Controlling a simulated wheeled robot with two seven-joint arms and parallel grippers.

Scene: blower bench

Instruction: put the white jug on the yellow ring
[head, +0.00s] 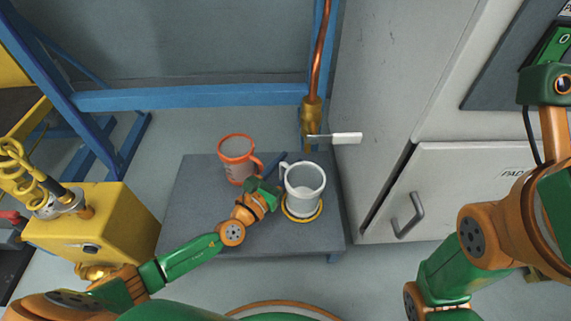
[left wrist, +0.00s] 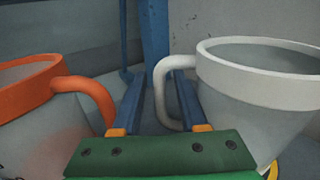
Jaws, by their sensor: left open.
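The white jug (head: 304,187) stands upright on the dark bench, over the yellow ring (head: 289,214), whose rim shows around its base. In the left wrist view the jug (left wrist: 250,95) fills the right side, with its handle toward the middle and a bit of the ring (left wrist: 271,171) below. My left gripper (head: 277,170) is open at the jug's handle side. In the wrist view its blue fingers (left wrist: 160,105) lie on either side of the handle's outer bar, the right one seemingly inside the loop. My right gripper is out of view.
An orange-rimmed mug (head: 236,160) stands close left of my left gripper, its handle near the left finger. A copper pipe (head: 320,50) with a brass valve and white lever (head: 347,138) rises behind the jug. A grey cabinet (head: 450,190) stands to the right. The bench's left front is clear.

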